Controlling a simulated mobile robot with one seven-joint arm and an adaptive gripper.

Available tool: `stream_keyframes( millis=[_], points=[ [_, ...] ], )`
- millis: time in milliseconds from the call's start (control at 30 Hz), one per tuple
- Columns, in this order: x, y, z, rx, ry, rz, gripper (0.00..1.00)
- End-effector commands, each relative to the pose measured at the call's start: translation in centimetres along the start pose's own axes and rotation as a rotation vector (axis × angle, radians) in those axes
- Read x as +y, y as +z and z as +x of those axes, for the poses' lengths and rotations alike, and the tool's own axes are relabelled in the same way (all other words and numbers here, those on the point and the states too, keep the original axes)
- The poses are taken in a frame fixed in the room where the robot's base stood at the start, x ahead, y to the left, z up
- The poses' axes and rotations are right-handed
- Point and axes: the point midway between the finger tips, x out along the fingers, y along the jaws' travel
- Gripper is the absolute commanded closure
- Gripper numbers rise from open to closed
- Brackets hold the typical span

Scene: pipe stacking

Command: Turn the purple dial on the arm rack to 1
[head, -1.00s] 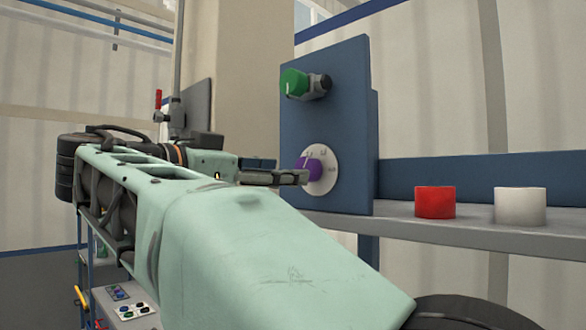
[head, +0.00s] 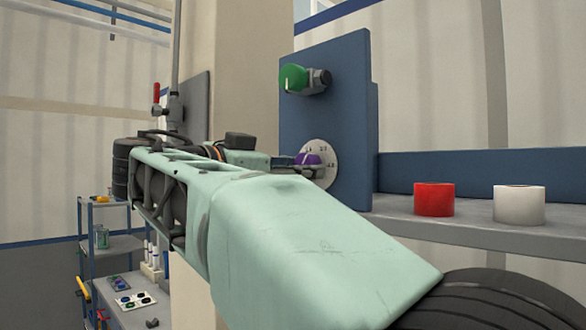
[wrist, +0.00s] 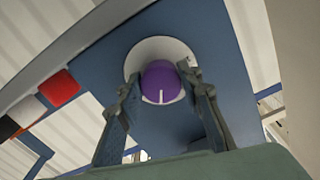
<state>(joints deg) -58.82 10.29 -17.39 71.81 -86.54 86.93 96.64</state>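The purple dial (head: 307,159) sits on a round white scale plate (head: 331,161) low on the upright blue panel. In the wrist view the dial (wrist: 161,82) is central, its white pointer line toward the bottom of the picture. The scale figures are too small to read surely. My gripper (wrist: 158,85) is open, one finger on each side of the dial. The right fingertip looks very close to the dial's edge; I cannot tell whether either finger touches. In the head view my gripper (head: 290,160) is at the dial's left, partly hidden by my arm.
A red cylinder (head: 434,200) and a white one (head: 518,205) stand on the grey shelf (head: 470,233) at right. A shelf unit with small items (head: 125,290) is at lower left.

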Motion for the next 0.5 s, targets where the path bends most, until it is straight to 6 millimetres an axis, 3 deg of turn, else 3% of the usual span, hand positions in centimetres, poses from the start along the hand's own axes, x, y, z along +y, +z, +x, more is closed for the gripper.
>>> stream_keyframes(
  millis=[100, 500],
  points=[
    [0.02, 0.03, -0.01, 0.0, 0.001, 0.0, 0.91],
    [0.1, 0.21, 0.01, -0.002, 0.002, -0.088, 0.91]
  ],
)
